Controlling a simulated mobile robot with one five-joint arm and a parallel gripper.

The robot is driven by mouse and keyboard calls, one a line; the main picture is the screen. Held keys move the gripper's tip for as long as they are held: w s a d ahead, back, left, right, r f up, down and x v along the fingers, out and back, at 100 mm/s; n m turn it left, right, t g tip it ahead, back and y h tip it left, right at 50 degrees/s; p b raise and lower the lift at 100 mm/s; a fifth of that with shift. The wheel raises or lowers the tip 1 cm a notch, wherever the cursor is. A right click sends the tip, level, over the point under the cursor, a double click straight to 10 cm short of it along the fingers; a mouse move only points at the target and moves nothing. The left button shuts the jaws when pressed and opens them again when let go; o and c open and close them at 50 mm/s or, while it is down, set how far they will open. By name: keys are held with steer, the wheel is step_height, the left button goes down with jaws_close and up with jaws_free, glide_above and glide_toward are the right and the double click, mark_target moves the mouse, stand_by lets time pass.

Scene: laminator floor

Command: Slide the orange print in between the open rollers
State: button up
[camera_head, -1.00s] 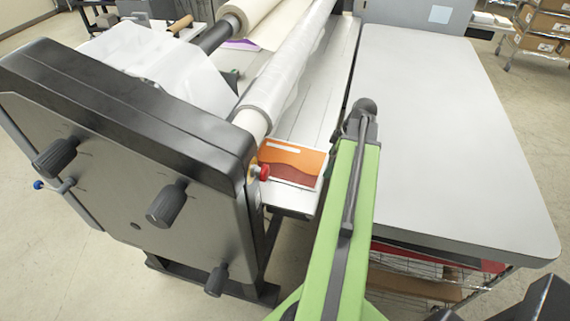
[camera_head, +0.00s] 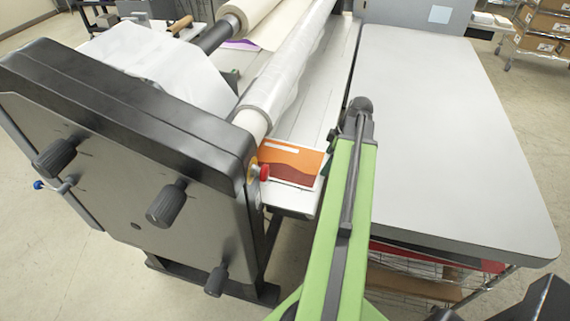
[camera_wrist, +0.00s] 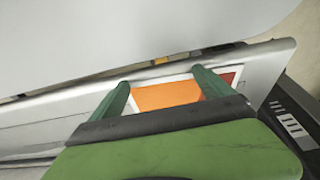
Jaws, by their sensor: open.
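The orange print (camera_head: 294,158), with a dark red band and a white edge, lies on the near end of the laminator's pale feed bed (camera_head: 302,206). Its left side is close to the black end housing. In the wrist view the orange print (camera_wrist: 167,95) shows between and beyond the two green fingers of my gripper (camera_wrist: 160,77). The fingers are apart, over or beside the print; I cannot tell whether they touch it. In the head view the fingers are mostly hidden by my arm. A film-wrapped roller (camera_head: 285,75) runs above the bed; the roller gap is hidden.
The black end housing (camera_head: 130,150) with several knobs stands at left. A red knob (camera_head: 264,172) is right beside the print. A clear grey table (camera_head: 450,140) lies at right, close alongside the bed. Shelves with boxes (camera_head: 545,25) stand at the far right.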

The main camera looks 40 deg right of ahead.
mark_target(309, 161)
steer(key=shift+w+a, duration=0.45)
steer(key=shift+w, duration=0.2)
steer(key=shift+s+d, duration=0.15)
steer(key=shift+s, duration=0.05)
stand_by(0.4)
steer(key=shift+s, duration=0.1)
steer(key=shift+s+a, duration=0.1)
steer(key=shift+a, duration=0.2)
steer(key=shift+w+a, duration=0.4)
steer(key=shift+w, duration=0.3)
steer(key=shift+w+a, duration=0.45)
steer(key=shift+w, duration=0.25)
steer(key=shift+w+a, duration=0.4)
steer(key=shift+w, duration=0.3)
stand_by(0.5)
steer(key=shift+s+d, duration=0.35)
steer(key=shift+s, duration=0.2)
stand_by(0.5)
